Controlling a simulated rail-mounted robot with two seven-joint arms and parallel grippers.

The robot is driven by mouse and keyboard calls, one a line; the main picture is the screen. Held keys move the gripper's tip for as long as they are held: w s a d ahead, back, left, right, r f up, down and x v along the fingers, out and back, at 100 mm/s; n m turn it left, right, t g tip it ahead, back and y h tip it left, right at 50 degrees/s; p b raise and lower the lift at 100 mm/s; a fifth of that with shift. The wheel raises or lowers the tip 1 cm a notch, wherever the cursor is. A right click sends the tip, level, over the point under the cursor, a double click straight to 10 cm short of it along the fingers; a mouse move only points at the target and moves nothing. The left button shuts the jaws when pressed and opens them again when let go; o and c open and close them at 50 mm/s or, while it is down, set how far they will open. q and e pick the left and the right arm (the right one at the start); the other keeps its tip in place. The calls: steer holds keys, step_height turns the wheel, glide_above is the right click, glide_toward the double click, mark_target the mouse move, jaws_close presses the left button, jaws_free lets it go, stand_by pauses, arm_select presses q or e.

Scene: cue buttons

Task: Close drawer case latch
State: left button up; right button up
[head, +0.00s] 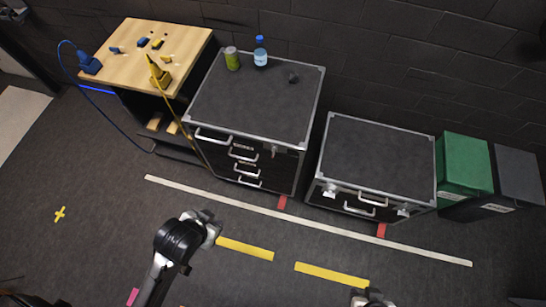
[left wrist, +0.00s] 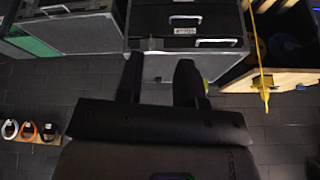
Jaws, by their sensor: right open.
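The drawer case (head: 254,105) is black with silver edges, several front drawers and silver handles. A small silver latch (head: 274,151) is at the upper right of its front; I cannot tell whether it is open or closed. In the left wrist view, which looks upside down, the drawer fronts (left wrist: 176,8) fill the top middle. My left gripper (left wrist: 162,72) shows there with its two dark fingers apart and nothing visible between them. My left arm stands in front of the case in the head view. My right gripper (head: 371,298) is partly cut off at the bottom edge, away from the case.
A lower black case (head: 378,155) with two front latches stands to the right, then a green bin (head: 464,160) and a grey bin (head: 517,173). A can (head: 232,58) and a bottle (head: 260,53) stand on the drawer case. A wooden workbench (head: 130,65) with cables stands left.

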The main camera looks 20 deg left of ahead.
arm_select(q)
steer(key=w+f+t+b, duration=0.1)
steer(key=w+f+b, duration=0.3)
steer(key=f+b, duration=0.1)
steer(key=m+t+y+b, duration=0.1)
steer(key=m+t+b, duration=1.1)
steer(key=m+b, duration=1.45)
glide_toward(273, 154)
steer(key=w+m+p, duration=0.1)
steer(key=w+m, duration=0.1)
steer(key=w, duration=0.1)
steer(key=w+m+p, duration=0.2)
steer(key=w, duration=0.1)
steer(key=w+m+p, duration=0.1)
steer(key=w+m, duration=0.1)
steer(key=w, duration=0.1)
steer(key=shift+w+a+f+m, duration=0.25)
steer(key=shift+a+m, duration=0.05)
steer(key=shift+m, duration=0.05)
steer(key=shift+w, duration=0.8)
arm_select(e)
step_height(273, 154, down, 30)
steer(key=shift+f, duration=0.15)
arm_select(q)
steer(key=shift+a, duration=0.1)
